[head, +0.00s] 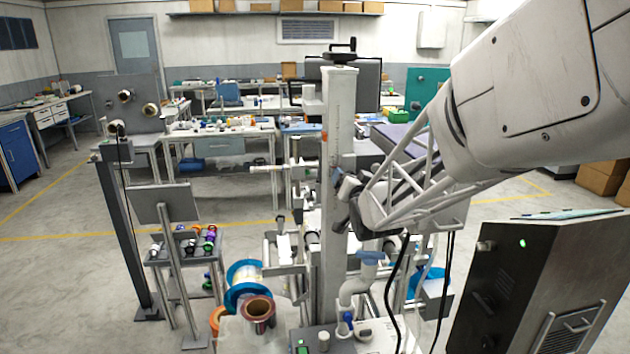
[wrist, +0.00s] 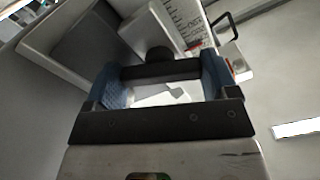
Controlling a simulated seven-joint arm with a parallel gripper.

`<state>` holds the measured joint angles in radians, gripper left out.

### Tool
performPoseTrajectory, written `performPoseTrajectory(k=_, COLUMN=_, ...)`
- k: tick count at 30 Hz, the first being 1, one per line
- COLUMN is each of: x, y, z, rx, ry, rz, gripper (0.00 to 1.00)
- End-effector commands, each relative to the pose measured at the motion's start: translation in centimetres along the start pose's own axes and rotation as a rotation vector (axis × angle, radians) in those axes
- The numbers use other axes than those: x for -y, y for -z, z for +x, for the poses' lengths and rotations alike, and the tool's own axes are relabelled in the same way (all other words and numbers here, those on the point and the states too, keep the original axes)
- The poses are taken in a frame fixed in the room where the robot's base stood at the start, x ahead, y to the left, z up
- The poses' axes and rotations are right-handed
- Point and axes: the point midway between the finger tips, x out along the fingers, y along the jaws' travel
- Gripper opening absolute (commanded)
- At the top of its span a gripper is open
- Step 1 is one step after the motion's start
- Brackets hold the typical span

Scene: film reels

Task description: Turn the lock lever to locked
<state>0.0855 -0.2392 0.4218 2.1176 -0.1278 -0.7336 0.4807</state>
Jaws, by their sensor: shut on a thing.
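My gripper (head: 346,188) is at the tall pale column (head: 338,120) in the middle of the head view. In the wrist view its two blue-padded fingers (wrist: 162,80) stand wide apart with a dark bar, which looks like the lock lever (wrist: 160,69), spanning between them. A dark round knob (wrist: 159,54) sits just behind the bar. The gripper is shut on the lever. In the head view the lever is hidden or too small to make out. Whether it stands at locked cannot be told.
A scale strip (wrist: 186,18) runs along the column in the wrist view. A dark cabinet (head: 520,280) stands at the right. Film reels (head: 258,308) lie low at front left of the column. Black cables hang below my gripper. Open floor lies at the left.

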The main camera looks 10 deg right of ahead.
Motion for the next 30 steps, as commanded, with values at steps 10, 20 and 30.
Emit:
performPoseTrajectory(k=10, x=0.00, y=0.00, z=-0.03, rx=0.000, ry=0.000, rz=0.327, gripper=0.56)
performPoseTrajectory(k=20, x=-0.01, y=-0.02, z=0.01, rx=0.000, ry=0.000, rz=0.641, gripper=0.56)
performPoseTrajectory(k=30, x=0.00, y=-0.01, z=-0.02, rx=0.000, ry=-0.001, rz=0.953, gripper=0.56)
